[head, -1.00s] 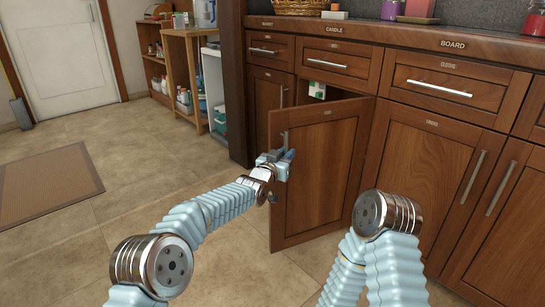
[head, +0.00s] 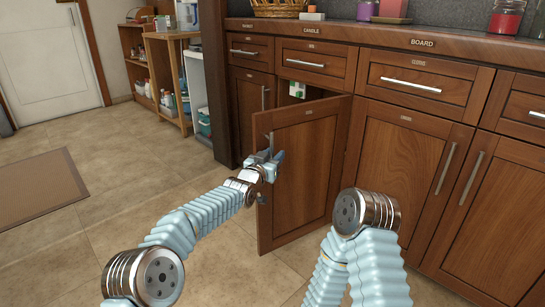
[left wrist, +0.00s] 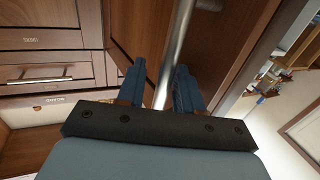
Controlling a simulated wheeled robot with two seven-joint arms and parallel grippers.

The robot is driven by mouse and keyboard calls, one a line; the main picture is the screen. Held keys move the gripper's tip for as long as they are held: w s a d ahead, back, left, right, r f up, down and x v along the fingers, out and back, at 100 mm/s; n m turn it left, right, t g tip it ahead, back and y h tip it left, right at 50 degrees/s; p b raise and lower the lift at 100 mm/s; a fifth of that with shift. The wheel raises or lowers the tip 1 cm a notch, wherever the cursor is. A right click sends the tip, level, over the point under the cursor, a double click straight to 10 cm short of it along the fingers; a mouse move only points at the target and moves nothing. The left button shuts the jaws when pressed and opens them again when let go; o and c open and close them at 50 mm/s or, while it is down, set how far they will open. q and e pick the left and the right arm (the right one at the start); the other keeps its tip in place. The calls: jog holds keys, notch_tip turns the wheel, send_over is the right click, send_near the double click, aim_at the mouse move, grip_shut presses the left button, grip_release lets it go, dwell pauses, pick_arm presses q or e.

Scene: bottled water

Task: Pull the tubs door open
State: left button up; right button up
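A wooden cabinet door (head: 305,175) in the lower cabinets stands partly open, swung out toward me. The small label at its top is too small to read in the head view. Its upright metal handle (head: 270,142) is near the free left edge. My left gripper (head: 269,160) is at this handle. In the left wrist view the handle bar (left wrist: 179,35) passes between the two blue fingers of my left gripper (left wrist: 160,85), with a gap on its left side, close to the right finger. My right gripper is out of view; only my right arm shows.
The cabinet opening behind the door shows a green and white box (head: 297,89). Closed drawers and doors line the right. A wooden shelf (head: 163,70) stands at the back left. The tiled floor left of the door is clear, with a brown mat (head: 40,188) farther left.

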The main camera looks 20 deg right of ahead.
pick_arm(q)
jog(key=shift+a, duration=0.1)
jog(key=shift+s+a, duration=0.3)
jog(key=v, duration=1.3)
jog(key=shift+b, duration=0.3)
jog(key=shift+d, duration=0.1)
